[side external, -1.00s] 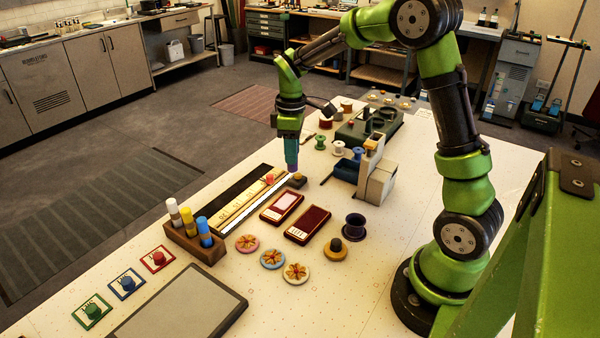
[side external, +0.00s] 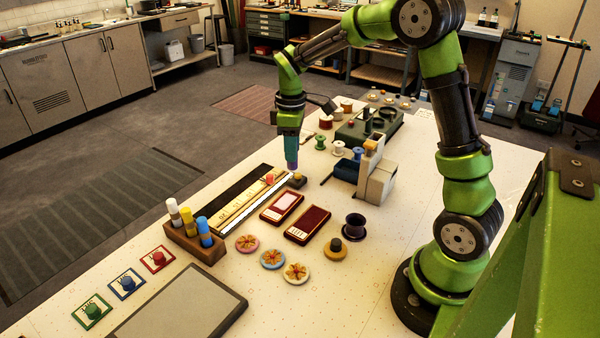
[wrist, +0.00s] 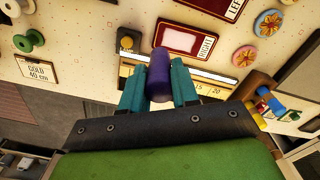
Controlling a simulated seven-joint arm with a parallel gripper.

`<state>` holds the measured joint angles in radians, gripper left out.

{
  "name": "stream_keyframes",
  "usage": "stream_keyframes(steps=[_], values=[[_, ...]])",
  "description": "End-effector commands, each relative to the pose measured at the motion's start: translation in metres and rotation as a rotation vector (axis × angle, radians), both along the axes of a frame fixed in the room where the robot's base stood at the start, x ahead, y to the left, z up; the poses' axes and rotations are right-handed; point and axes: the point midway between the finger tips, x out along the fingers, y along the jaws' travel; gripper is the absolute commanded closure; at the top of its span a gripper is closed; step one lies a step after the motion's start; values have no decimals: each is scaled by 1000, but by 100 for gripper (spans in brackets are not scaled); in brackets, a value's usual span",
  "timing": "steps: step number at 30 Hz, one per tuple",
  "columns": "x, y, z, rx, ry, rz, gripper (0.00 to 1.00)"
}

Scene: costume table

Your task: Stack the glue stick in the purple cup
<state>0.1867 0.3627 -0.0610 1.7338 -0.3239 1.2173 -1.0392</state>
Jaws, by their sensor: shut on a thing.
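My gripper (side external: 291,157) has teal fingers and hangs over the table beside the far end of the long ruler. In the wrist view my gripper (wrist: 158,85) is shut on a smooth purple cylinder (wrist: 159,72), which sticks out past the fingertips. The same purple cylinder shows in the side view (side external: 292,163), roughly upright just above a small dark block with a yellowish top (side external: 297,180). I cannot tell whether it touches that block, nor whether the cylinder is the glue stick or the cup.
A wooden holder (side external: 184,242) with several coloured sticks stands left of the ruler (side external: 240,203).

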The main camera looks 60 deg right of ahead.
Motion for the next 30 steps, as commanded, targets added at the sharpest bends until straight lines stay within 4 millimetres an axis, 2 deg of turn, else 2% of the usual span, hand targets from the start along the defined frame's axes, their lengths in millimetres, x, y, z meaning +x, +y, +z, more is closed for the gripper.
stream_keyframes(steps=[6,10,14,15,21,25,30], values=[[0,-1,2,0,-1,-1,100],[-8,-3,21,3,-3,-13,100],[-46,-3,34,6,-2,-25,100],[-61,-2,36,6,-2,-27,100],[-136,7,26,11,0,-28,100],[-169,14,13,13,1,-22,100],[-190,20,-3,15,5,-10,100]])
